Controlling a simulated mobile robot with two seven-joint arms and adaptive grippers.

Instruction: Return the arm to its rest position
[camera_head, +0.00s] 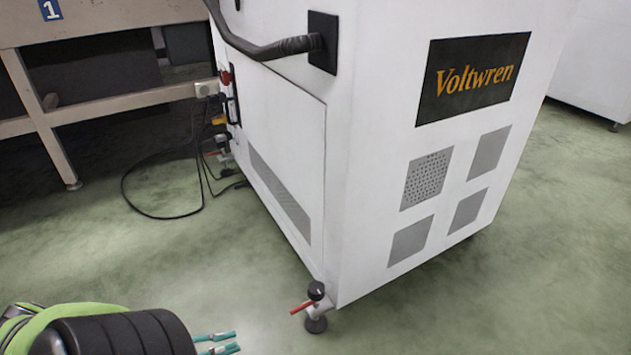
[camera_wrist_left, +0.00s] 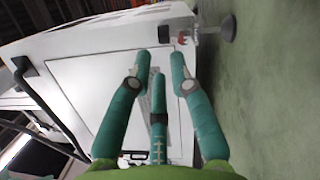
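My left gripper (camera_head: 219,343) shows at the lower left of the head view, at the end of my dark, green-banded arm. Its teal fingertips point right, over the green floor. In the left wrist view the gripper (camera_wrist_left: 160,66) has its teal fingers apart, with nothing between them. Beyond the fingers is the white side of a machine, apart from them. My right gripper is in neither view.
A white Voltwren cabinet (camera_head: 375,150) fills the middle and right, with a levelling foot (camera_head: 316,324) at its near corner. A beige table frame (camera_head: 90,107) stands at upper left. Black cables (camera_head: 150,214) lie on the floor. The floor (camera_head: 190,270) is bare in front.

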